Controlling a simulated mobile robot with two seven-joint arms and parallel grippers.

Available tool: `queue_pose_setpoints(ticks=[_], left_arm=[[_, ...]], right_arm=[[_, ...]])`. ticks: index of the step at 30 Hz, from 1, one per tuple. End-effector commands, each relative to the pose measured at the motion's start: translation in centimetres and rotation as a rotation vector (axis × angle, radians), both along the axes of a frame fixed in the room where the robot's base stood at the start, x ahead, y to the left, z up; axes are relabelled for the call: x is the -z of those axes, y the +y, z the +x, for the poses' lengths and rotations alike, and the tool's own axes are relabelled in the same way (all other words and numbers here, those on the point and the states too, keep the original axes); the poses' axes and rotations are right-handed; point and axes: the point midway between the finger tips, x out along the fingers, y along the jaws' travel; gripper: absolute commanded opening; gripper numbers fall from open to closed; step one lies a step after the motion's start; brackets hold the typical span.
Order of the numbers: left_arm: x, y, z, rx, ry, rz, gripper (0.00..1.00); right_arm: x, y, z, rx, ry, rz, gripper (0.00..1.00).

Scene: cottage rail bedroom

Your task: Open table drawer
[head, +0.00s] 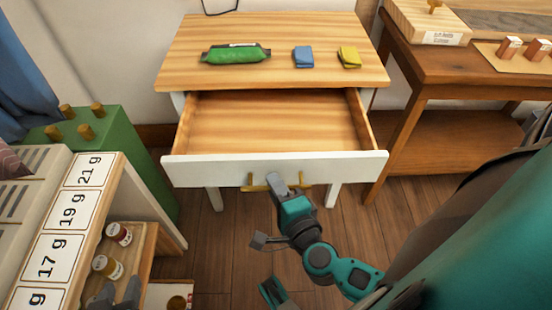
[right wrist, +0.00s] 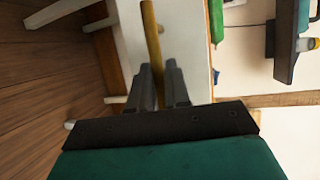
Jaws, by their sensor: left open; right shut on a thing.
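The wooden-topped table (head: 190,45) stands ahead with its drawer (head: 200,165) pulled well out. The drawer has a white front and a bare wooden inside that looks empty. My right gripper (head: 275,183) is shut on the brass handle (head: 256,188) at the middle of the drawer front. In the right wrist view, the handle (right wrist: 150,35) runs between the fingers of the right gripper (right wrist: 160,85).
A green packet (head: 236,55), a blue item (head: 303,57) and a yellow item (head: 349,57) lie on the tabletop. A brown side table (head: 440,70) stands to the right. A green cabinet (head: 120,135) and a shelf with jars (head: 118,235) stand to the left.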

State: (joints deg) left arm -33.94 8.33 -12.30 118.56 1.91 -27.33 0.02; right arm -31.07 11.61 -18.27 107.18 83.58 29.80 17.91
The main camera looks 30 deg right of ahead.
Motion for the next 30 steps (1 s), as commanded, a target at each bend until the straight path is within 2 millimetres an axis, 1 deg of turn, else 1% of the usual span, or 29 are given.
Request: queue_pose_setpoints(ticks=[3, 17, 18, 19, 26, 30], left_arm=[[-0.2, 0.0, 0.1, 0.000, -0.004, -0.001, 0.43], [-0.2, 0.0, 0.2, 0.002, -0.004, 0.002, 0.43], [-0.2, 0.0, 0.1, 0.002, -0.004, 0.002, 0.43], [-0.2, 0.1, 0.1, 0.003, -0.004, 0.003, 0.43], [-0.1, 0.2, 0.0, 0.006, -0.002, 0.009, 0.43], [-0.8, 0.2, -0.1, 0.007, 0.002, 0.010, 0.43]], right_arm=[[0.0, 0.4, -0.2, -0.007, 0.001, 0.003, 0.00], [0.0, 0.5, -0.3, -0.008, 0.001, 0.004, 0.00], [0.0, 0.4, -0.3, -0.007, 0.001, 0.003, 0.21], [0.0, 0.4, -0.3, -0.007, 0.001, 0.003, 0.23], [-0.1, 0.3, -0.2, -0.003, 0.000, 0.001, 0.23], [-1.2, 0.2, -0.2, -0.001, 0.000, 0.002, 0.23]])
